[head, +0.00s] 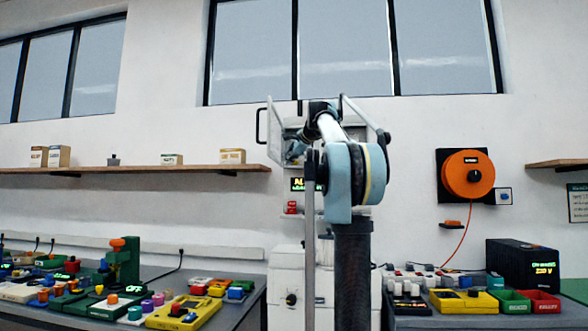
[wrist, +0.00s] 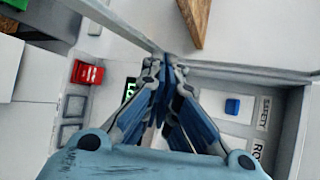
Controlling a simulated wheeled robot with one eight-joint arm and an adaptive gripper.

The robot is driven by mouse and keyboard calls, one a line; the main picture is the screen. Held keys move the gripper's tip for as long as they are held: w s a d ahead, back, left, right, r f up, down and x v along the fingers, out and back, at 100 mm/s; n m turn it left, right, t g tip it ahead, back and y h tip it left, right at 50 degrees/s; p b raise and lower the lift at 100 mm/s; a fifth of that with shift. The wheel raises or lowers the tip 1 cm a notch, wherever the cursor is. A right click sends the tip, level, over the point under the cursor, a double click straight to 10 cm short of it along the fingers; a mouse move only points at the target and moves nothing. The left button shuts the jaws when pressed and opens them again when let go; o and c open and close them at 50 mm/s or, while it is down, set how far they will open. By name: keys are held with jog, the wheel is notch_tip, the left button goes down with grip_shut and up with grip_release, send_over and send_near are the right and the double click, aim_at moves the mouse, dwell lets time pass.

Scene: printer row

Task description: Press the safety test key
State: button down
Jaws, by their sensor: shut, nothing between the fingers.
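In the wrist view a square blue key (wrist: 232,106) sits on a pale panel, right of my gripper. The label (wrist: 264,113) beside it seems to read "SAFETY", at an angle and partly legible. My gripper (wrist: 163,66) is shut and empty, its blue fingers together over the panel. The fingers are apart from the blue key in the picture; their height above the panel is hard to tell. In the head view my arm hides the gripper's tips and most of the machine (head: 303,255).
A red switch (wrist: 87,73) and grey keys (wrist: 73,107) lie left of my fingers. My gripper partly covers a small green-lit display (wrist: 130,90). A raised grey frame edge (wrist: 292,130) borders the panel at right. Cluttered benches (head: 240,316) stand either side in the head view.

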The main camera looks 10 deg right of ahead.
aim_at(295, 162)
jog(key=shift+w+r, duration=0.1)
jog(key=shift+w, duration=0.1)
jog(key=w+d, duration=0.2)
jog(key=w, duration=0.6)
jog(key=shift+d, duration=0.35)
jog(key=shift+w, duration=0.1)
dwell(0.5)
dwell(1.0)
jog(key=shift+w+d, duration=0.15)
jog(key=shift+w, duration=0.15)
jog(key=shift+w+d, duration=0.1)
jog(key=shift+w, duration=0.25)
dwell(0.7)
jog(key=shift+s, duration=0.1)
jog(key=shift+s+a, duration=0.25)
jog(key=shift+s, duration=0.4)
